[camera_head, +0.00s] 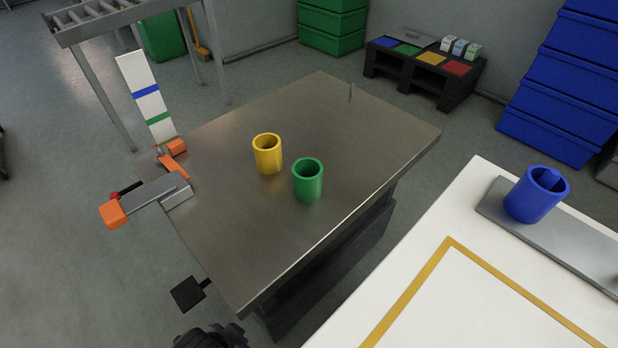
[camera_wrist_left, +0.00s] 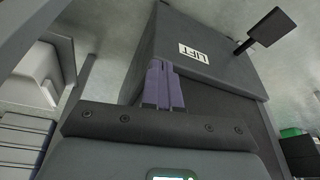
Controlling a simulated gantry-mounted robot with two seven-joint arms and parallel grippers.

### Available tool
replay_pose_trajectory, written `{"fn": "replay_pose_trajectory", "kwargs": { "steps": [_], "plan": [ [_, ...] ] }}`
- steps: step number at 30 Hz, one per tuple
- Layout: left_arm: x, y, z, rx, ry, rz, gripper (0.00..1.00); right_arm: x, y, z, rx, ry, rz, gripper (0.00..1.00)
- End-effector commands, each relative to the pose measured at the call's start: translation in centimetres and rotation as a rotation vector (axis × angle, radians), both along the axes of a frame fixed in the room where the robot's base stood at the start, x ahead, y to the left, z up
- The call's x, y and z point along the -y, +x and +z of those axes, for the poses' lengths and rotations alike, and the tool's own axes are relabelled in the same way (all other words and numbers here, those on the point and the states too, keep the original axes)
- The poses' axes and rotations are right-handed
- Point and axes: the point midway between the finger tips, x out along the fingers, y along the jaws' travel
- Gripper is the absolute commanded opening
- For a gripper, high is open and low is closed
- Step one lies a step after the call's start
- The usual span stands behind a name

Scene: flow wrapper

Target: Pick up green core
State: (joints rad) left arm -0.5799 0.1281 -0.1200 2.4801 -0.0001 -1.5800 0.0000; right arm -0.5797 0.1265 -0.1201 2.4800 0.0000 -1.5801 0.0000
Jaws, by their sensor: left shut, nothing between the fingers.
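The green core (camera_head: 308,180) is a short hollow cylinder standing upright on the metal table (camera_head: 220,220), right of its middle. A similar yellow core (camera_head: 267,154) stands just behind and left of it, with a small gap between them. In the left wrist view my left gripper (camera_wrist_left: 160,66) has its purple fingers together and nothing between them. It faces a dark box labelled LIFT (camera_wrist_left: 193,53). No core shows in that view. My right gripper is in neither view.
A blue core (camera_head: 535,195) stands on a grey plate on the white surface at right. An orange-ended clamp (camera_head: 150,200) sits at the table's left edge. A thin pin (camera_head: 351,92) rises near the back corner. The table's front part is clear.

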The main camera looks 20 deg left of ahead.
Motion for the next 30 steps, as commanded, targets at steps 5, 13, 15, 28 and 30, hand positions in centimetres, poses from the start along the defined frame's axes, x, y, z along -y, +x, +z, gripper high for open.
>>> {"fn": "replay_pose_trajectory", "kwargs": {
  "steps": [5, 13, 15, 28, 30],
  "plan": [
    [0.04, 0.01, -0.03, 0.000, -0.001, 0.001, 0.02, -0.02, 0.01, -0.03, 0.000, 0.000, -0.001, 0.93],
    [0.26, 0.04, 0.00, 0.000, -0.011, 0.007, 0.43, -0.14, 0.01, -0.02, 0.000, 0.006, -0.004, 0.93],
    [0.31, 0.03, 0.02, 0.000, -0.013, 0.008, 0.54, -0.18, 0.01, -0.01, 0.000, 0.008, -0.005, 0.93],
    [0.23, 0.03, 0.01, 0.001, -0.010, 0.006, 0.89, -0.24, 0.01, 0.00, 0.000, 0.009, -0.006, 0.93],
    [0.05, 0.02, -0.03, 0.000, -0.002, 0.001, 0.89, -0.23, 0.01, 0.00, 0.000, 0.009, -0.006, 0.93]
  ]
}}
